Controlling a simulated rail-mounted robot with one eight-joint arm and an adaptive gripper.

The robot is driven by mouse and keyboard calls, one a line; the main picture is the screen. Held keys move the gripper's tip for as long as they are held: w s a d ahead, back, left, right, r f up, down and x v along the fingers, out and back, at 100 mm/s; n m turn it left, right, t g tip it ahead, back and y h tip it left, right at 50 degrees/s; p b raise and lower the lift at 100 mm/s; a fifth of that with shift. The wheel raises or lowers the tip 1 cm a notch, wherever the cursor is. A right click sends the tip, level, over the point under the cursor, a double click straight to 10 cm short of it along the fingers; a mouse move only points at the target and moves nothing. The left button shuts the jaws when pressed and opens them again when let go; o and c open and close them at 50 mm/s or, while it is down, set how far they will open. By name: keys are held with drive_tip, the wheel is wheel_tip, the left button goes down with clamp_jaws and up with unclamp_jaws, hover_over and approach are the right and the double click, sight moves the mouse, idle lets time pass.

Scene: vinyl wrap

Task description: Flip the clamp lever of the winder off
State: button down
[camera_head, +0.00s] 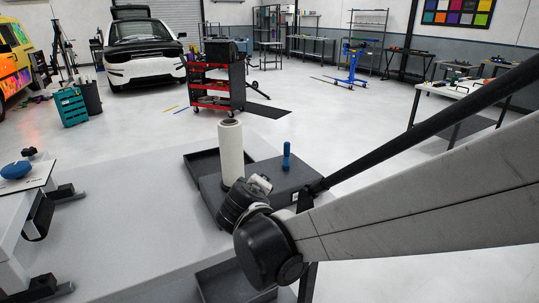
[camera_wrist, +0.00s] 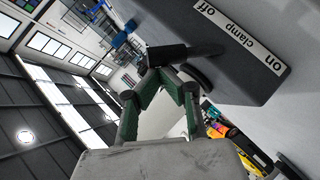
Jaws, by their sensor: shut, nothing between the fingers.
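The winder is a dark grey box (camera_head: 262,177) with an upright white roll (camera_head: 231,153) and a blue post (camera_head: 286,157), in the head view. In the wrist view its grey body (camera_wrist: 225,78) carries a white label (camera_wrist: 240,37) reading "on clamp off". A dark lever-like bar (camera_wrist: 206,50) sticks out beside the label, toward my fingertips. My gripper (camera_wrist: 160,70), with green-sided fingers, is shut and empty, its tips at or very near the bar's outer end. I cannot tell whether they touch.
At the left is a white bench (camera_head: 28,178) with a blue object (camera_head: 16,170). A red tool cart (camera_head: 217,88) and a white car (camera_head: 144,50) are further back. Open floor lies between.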

drive_tip(key=shift+w+a+r, duration=0.1)
drive_tip(key=shift+r, duration=0.15)
drive_tip(key=s+a+r+p, duration=0.2)
drive_tip(key=s+a+r, duration=0.1)
drive_tip(key=s+r, duration=0.3)
drive_tip(key=v, duration=0.2)
drive_tip(key=shift+s+p, duration=0.4)
drive_tip(key=shift+s, duration=0.05)
drive_tip(key=shift+f, duration=0.1)
